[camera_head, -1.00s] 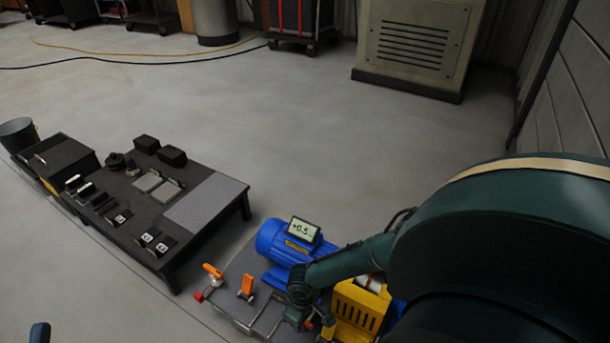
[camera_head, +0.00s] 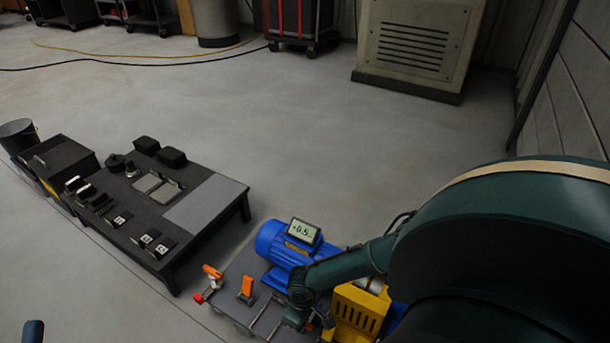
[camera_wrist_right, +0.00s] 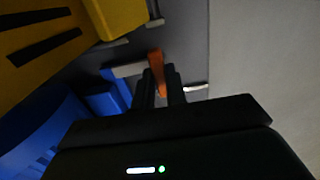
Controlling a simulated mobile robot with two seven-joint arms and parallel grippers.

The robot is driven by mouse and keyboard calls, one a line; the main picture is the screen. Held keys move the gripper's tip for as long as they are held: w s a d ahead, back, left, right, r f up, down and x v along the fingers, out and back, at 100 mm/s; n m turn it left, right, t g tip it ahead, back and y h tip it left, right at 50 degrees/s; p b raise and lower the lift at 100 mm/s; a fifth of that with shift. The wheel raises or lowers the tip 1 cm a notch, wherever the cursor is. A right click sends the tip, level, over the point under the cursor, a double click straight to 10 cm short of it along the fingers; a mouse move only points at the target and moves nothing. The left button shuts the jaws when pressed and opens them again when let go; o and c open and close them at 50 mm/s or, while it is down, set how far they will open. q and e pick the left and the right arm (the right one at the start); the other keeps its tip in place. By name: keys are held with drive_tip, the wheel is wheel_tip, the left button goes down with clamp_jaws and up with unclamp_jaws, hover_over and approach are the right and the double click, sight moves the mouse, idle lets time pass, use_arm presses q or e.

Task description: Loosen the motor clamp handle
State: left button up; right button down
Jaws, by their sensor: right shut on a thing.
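Most of that handle is hidden by the gripper in the head view. Two other orange handles stand on the plate to the left, one upright (camera_head: 247,286) and one by a red knob (camera_head: 212,272).
The yellow slotted guard (camera_head: 356,312) is close on the right of my gripper. A low black table (camera_head: 208,205) with blocks and tools stands to the left. My own right arm covers the lower right.

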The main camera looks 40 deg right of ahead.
drive_tip(key=shift+n, duration=1.5)
drive_tip(key=shift+n+b, duration=0.3)
drive_tip(key=shift+n, duration=1.1)
drive_tip(key=shift+n, duration=1.4)
